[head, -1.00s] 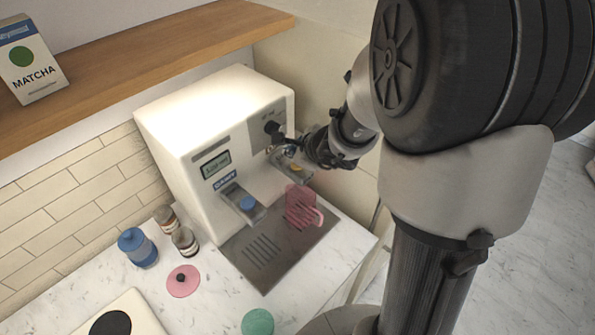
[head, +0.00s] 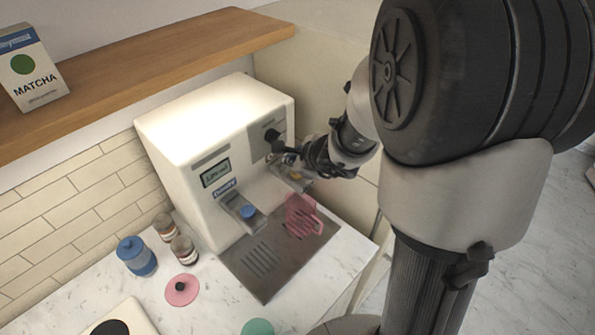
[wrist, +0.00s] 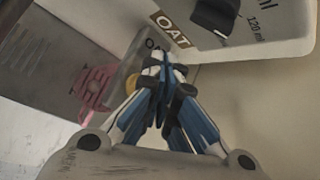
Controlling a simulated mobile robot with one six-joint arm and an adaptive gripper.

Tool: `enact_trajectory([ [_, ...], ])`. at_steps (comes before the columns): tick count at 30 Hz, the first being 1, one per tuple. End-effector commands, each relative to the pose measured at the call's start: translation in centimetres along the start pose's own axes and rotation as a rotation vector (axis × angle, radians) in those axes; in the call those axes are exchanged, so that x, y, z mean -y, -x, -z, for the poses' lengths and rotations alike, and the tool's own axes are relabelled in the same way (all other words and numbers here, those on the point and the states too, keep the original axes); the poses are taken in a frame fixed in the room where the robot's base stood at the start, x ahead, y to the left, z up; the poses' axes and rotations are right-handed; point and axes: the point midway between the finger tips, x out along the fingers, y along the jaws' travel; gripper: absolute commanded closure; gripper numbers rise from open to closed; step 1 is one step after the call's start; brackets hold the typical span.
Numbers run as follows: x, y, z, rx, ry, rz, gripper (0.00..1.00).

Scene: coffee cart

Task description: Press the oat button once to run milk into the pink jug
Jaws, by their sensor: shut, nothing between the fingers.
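The white milk machine (head: 190,150) stands on the counter. The pink jug (head: 302,215) is on its drip tray, under the right spout; it also shows at the left in the wrist view (wrist: 95,90). A yellowish oat button (wrist: 132,84) shows beside my fingertips, partly hidden by them. In the head view my gripper (head: 302,157) is at the right spout. I cannot tell whether it touches the button.
A blue button (head: 248,211) is on the left dispenser. A dark knob (wrist: 215,17) sits beside the OAT label. The drip tray (head: 285,262) has bare room at its front. A blue jar (head: 137,256) and a pink disc (head: 182,290) are at the left.

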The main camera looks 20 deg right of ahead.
Motion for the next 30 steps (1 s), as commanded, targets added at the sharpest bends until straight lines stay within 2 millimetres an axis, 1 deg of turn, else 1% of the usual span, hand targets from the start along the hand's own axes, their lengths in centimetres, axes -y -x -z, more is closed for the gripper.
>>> enact_trajectory([
  [13, -0.04, -0.05, 0.04, 0.000, 0.000, 0.000, 1.00],
  [22, -0.48, -0.66, 0.47, 0.000, 0.001, 0.000, 1.00],
  [30, -0.43, -0.59, 0.43, 0.000, 0.000, 0.000, 1.00],
])
